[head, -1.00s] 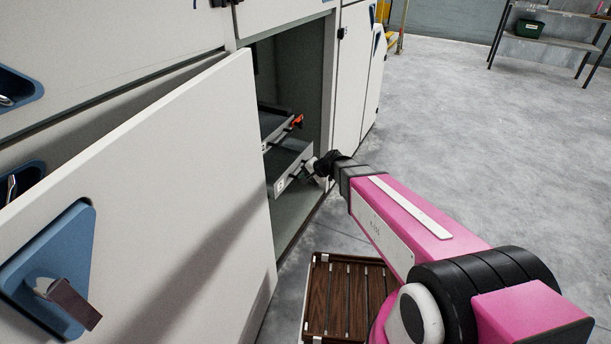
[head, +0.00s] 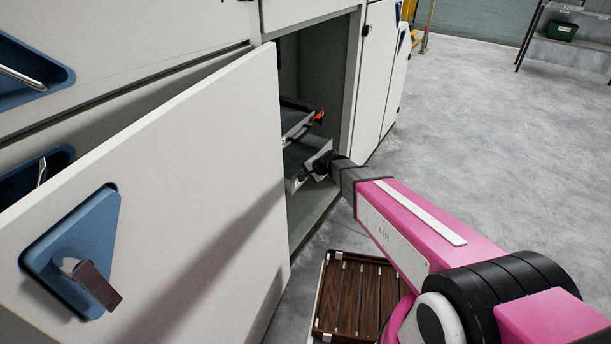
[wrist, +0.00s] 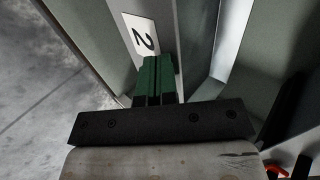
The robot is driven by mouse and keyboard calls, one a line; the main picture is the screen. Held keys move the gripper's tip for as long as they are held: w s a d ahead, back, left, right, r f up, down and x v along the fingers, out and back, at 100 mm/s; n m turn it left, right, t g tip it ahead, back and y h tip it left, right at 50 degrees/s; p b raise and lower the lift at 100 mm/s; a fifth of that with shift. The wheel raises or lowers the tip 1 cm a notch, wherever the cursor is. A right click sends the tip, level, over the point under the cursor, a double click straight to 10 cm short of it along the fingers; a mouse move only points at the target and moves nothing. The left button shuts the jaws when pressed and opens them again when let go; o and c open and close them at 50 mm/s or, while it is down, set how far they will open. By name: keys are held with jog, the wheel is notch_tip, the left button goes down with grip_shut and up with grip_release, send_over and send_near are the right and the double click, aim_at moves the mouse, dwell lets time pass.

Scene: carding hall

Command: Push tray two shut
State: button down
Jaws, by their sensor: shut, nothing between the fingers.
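Tray two (head: 296,186) is the lower tray in the open cabinet, part-way out and level. Its white label marked 2 (wrist: 141,34) shows in the wrist view on the tray's front face. My gripper (head: 322,166) is at the right part of that front. In the wrist view my gripper's green fingers (wrist: 157,78) are shut together and empty, with their tips right at the front face beside the label. I cannot tell for sure whether they touch it. The gripper hides part of the tray's front.
An upper tray (head: 297,118) with a red catch (head: 318,117) sits above. The open cabinet door (head: 190,190) stands at the left. A brown slatted crate (head: 345,295) is on the floor below my arm. The floor at the right is clear up to a shelf rack (head: 565,52).

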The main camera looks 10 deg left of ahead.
jog(key=shift+w+a, duration=0.3)
jog(key=shift+a, duration=0.45)
jog(key=shift+w+a, duration=0.3)
jog(key=shift+a, duration=0.45)
jog(key=shift+w+a, duration=0.3)
jog(key=shift+a, duration=0.45)
